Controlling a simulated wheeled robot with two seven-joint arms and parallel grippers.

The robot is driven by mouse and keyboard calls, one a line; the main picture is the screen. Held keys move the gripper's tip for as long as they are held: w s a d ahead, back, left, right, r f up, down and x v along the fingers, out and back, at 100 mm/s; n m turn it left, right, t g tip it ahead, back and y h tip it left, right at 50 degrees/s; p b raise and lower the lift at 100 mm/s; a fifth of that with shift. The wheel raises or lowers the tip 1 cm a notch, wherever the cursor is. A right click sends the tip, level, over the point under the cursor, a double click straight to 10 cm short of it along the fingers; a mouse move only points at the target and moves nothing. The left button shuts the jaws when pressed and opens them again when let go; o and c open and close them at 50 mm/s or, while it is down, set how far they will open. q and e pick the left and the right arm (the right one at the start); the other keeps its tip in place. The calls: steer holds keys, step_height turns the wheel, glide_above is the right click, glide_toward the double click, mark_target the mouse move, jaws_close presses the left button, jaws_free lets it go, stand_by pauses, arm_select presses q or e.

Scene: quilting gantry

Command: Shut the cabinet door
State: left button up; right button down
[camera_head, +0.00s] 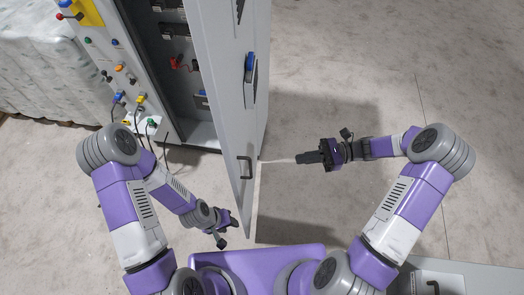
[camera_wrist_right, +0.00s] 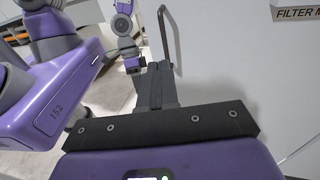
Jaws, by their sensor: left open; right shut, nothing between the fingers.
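The grey cabinet (camera_head: 112,38) stands at the upper left of the head view, with its dark interior exposed. Its door (camera_head: 222,70) is wide open and juts toward me. A dark bar handle (camera_head: 245,167) is near the door's near end; a handle bar (camera_wrist_right: 170,35) also rises just beyond my right fingers in the wrist view. My right gripper (camera_head: 303,158) is shut and empty, right of the door and pointing left at it. Whether its tips touch the door is unclear. My left gripper (camera_head: 224,232) is open and empty, left of the door's near end.
A blue-handled latch (camera_head: 249,66) sits higher on the door. Buttons and cables (camera_head: 120,98) cover the cabinet's left front. A wrapped pale block (camera_head: 40,65) stands at the far left. A grey unit (camera_head: 460,278) is at the lower right. The floor right of the door is clear.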

steer(key=a+r+p, duration=0.1)
steer(key=a, duration=1.2)
steer(key=shift+a+r, duration=0.2)
steer(key=shift+r, duration=0.05)
steer(key=shift+s+a+y, duration=0.1)
steer(key=shift+y, duration=0.2)
